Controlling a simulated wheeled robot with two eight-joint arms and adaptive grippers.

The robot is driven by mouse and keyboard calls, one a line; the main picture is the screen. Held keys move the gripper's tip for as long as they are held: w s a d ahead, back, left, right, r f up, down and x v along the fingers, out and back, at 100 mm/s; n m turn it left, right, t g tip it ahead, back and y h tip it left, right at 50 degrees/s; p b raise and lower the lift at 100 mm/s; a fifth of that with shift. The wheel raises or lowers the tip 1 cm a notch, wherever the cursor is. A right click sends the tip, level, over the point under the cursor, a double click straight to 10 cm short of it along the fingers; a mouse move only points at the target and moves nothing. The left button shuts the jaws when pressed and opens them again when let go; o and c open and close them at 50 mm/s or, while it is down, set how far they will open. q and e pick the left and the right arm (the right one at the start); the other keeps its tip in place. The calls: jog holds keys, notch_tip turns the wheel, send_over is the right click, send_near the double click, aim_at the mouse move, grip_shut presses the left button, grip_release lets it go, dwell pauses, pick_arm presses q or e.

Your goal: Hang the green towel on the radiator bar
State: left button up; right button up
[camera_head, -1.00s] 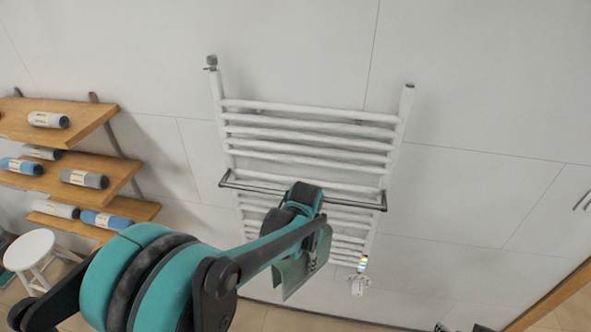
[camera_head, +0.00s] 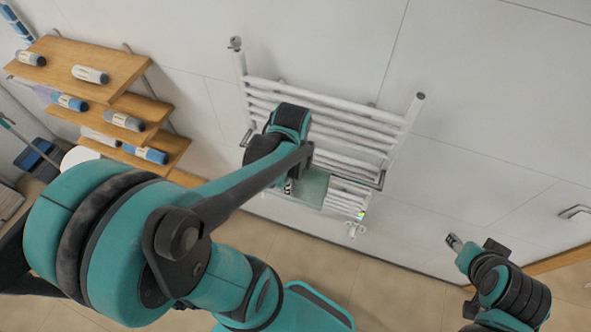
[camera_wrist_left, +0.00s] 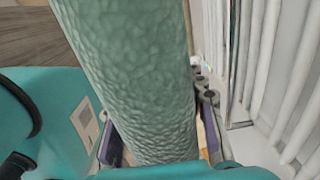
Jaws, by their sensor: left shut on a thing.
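The green towel (camera_head: 312,188) hangs down in front of the lower radiator rails in the head view. It fills the middle of the left wrist view (camera_wrist_left: 135,75) as a textured green sheet. My left gripper (camera_wrist_left: 155,145) is shut on the towel, with fingers on both sides; in the head view my arm mostly hides it. The dark radiator bar (camera_head: 381,181) shows its right end; its middle is behind my arm and the towel. I cannot tell whether the towel touches the bar. My right gripper (camera_head: 454,242) is at the lower right, far from the towel; its jaws are unclear.
The white radiator (camera_head: 350,131) is fixed to the pale wall. Wooden shelves (camera_head: 85,65) with several rolled towels stand at the left. A white stool (camera_head: 78,156) is partly hidden below them. The floor below the radiator is clear.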

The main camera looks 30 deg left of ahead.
dwell(0.3)
pick_arm(q)
jog(key=w+a+b, duration=0.3)
jog(key=w+b, duration=0.2)
jog(key=w, duration=0.9)
notch_tip(320, 180, down, 18)
jog(key=b, duration=1.4)
jog(key=shift+s+a+f, duration=0.2)
jog(key=shift+f, duration=0.05)
jog(key=o, duration=1.3)
